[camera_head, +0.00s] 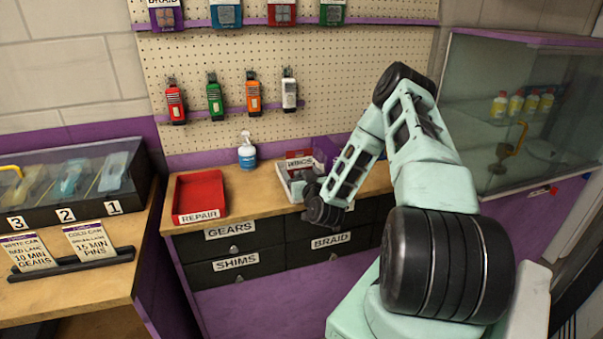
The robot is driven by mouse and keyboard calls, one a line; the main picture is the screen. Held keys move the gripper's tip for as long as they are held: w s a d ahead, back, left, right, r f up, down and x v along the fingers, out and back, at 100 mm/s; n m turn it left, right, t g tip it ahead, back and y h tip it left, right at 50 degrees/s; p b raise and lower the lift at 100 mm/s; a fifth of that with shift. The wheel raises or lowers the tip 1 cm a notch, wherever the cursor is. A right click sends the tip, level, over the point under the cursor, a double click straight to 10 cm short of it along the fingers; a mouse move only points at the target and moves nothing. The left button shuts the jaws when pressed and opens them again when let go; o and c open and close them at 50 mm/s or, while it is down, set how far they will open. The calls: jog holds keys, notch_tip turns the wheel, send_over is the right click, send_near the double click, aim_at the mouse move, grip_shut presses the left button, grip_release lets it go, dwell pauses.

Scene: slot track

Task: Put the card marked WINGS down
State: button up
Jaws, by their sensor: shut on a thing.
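The card marked WINGS (299,162), with a white header and some red, shows in the head view just above a white tray (284,179) on the wooden counter. My arm reaches down to it from the right. My gripper (307,180) is small and mostly hidden by my wrist; it is shut on the card at its lower side. Whether the card touches the tray or the counter I cannot tell.
A red tray marked REPAIR (200,193) and a spray bottle (247,152) stand left on the counter (240,203). A purple holder (325,150) is behind the card. Drawers marked GEARS, SHIMS and BRAID are below. A glass cabinet (520,110) is right.

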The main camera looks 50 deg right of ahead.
jog(key=o, duration=0.6)
jog(key=shift+f, duration=0.1)
jog(key=shift+s, duration=0.1)
